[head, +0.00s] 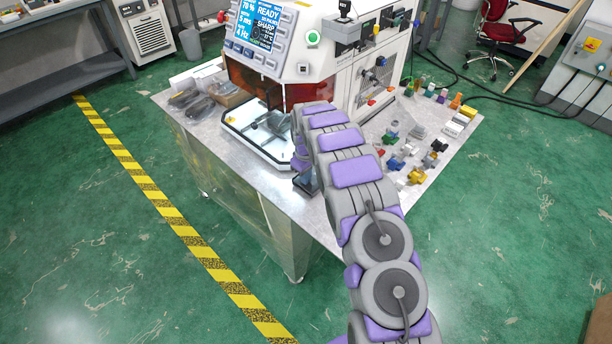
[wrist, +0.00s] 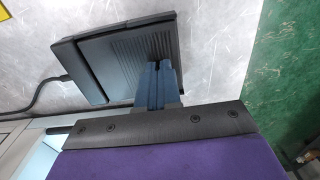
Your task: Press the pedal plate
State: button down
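The pedal is a black box with a ribbed pedal plate (wrist: 125,58), seen large in the wrist view with a cable running off its left side. In the head view the pedal (head: 304,184) is a small dark shape at the table's near edge, partly hidden by my arm. My gripper (wrist: 158,68) shows two blue fingers side by side with no clear gap, shut and empty. The fingertips overlap the ribbed plate near its right part. I cannot tell whether they touch it. In the head view the fingers are hidden by the arm.
The metal table (head: 240,150) carries a white machine (head: 330,50) with a screen and a white tray (head: 252,143) in front of its opening. Small coloured parts (head: 405,160) lie right of my arm. Dark objects (head: 190,100) lie at the left.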

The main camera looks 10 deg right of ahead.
jog(key=shift+s+f, duration=0.15)
notch_tip(320, 180, up, 14)
jog(key=p, duration=0.3)
jog(key=shift+a, duration=0.45)
jog(key=shift+d, duration=0.2)
jog(key=shift+s+p, duration=0.1)
jog(key=shift+p, duration=0.2)
